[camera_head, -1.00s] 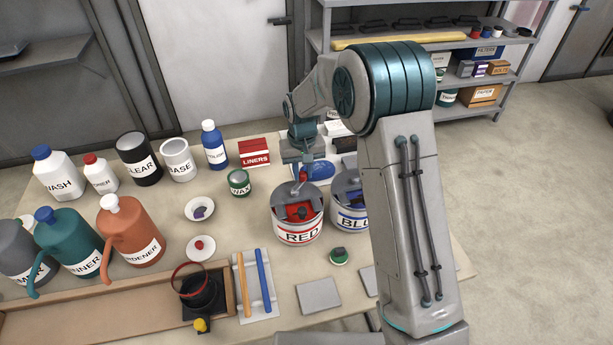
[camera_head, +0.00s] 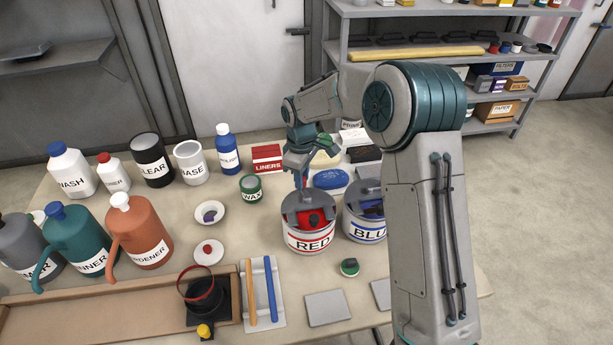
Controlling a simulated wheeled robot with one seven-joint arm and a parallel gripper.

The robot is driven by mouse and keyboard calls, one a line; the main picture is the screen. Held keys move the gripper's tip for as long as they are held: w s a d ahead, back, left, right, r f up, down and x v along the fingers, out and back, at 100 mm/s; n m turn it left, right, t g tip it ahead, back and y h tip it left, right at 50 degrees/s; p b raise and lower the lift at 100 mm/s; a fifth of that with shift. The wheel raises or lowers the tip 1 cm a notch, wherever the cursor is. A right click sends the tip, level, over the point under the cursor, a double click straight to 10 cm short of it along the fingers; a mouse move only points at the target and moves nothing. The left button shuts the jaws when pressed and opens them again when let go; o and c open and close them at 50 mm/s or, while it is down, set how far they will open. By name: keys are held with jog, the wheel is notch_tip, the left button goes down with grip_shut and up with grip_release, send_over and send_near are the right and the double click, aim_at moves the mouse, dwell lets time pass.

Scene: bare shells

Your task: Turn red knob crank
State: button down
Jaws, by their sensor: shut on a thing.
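The can labelled RED (camera_head: 309,240) stands on the table, with red paint inside and a grey partial lid with a crank over its opening. The crank's upright red knob (camera_head: 304,183) rises above the can's back left rim. My gripper (camera_head: 301,176) points down over this can and is shut on the red knob; its fingers are small and partly hide the knob. The can labelled BLUE (camera_head: 361,227) stands right beside it with a similar grey lid, partly hidden by my arm.
A green WAX tin (camera_head: 250,188), a red LINERS box (camera_head: 267,158) and a blue oval item (camera_head: 331,179) stand close around the RED can. Bottles and jugs fill the left side. A small green-lidded item (camera_head: 349,267) lies in front.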

jog(key=n, duration=0.2)
jog(key=a+n, duration=0.1)
jog(key=s+n, duration=0.1)
jog(key=n, duration=0.1)
jog(key=shift+s+a+n, duration=0.1)
jog(key=shift+a+n, duration=0.2)
dwell(0.4)
jog(key=c, duration=1.2)
grip_release()
jog(key=shift+c, duration=0.2)
notch_tip(320, 180, up, 14)
jog(key=b, duration=0.1)
